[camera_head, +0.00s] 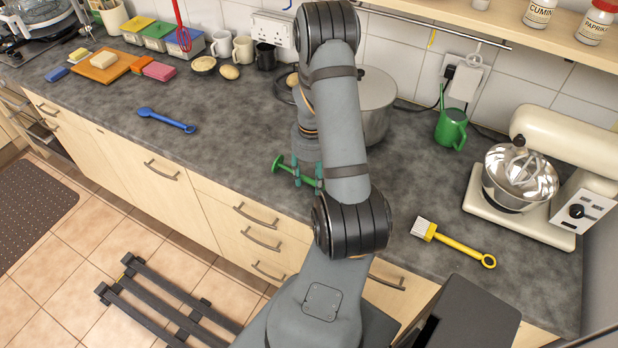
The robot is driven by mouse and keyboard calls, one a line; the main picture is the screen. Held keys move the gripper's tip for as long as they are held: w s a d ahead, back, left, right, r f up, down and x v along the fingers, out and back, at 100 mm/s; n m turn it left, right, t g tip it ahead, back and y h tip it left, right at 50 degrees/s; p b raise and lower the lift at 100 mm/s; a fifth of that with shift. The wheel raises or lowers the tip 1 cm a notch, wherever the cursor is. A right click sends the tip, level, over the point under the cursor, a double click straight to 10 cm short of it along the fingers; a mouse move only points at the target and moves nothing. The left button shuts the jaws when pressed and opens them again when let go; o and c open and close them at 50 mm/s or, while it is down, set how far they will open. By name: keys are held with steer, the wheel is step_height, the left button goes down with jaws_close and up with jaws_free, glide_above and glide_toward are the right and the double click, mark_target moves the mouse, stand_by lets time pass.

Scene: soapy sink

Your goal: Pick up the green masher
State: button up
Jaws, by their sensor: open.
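The green masher (283,168) lies on the grey worktop near its front edge, left of my forearm. Its round end points left and its shaft runs right, toward my arm. My gripper (307,174) is low over it with teal fingers apart. One finger shows in front of the shaft and the other further right. The part of the masher beyond the fingers is partly hidden by the gripper and arm. I cannot tell whether the fingers touch it.
A grey pot (376,105) stands behind my arm. A blue spoon (166,120) lies to the left, a yellow-handled brush (453,243) to the right. The worktop (225,140) left of the masher is clear.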

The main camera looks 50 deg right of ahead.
steer(key=c, duration=0.3)
steer(key=c, duration=0.8)
jaws_close()
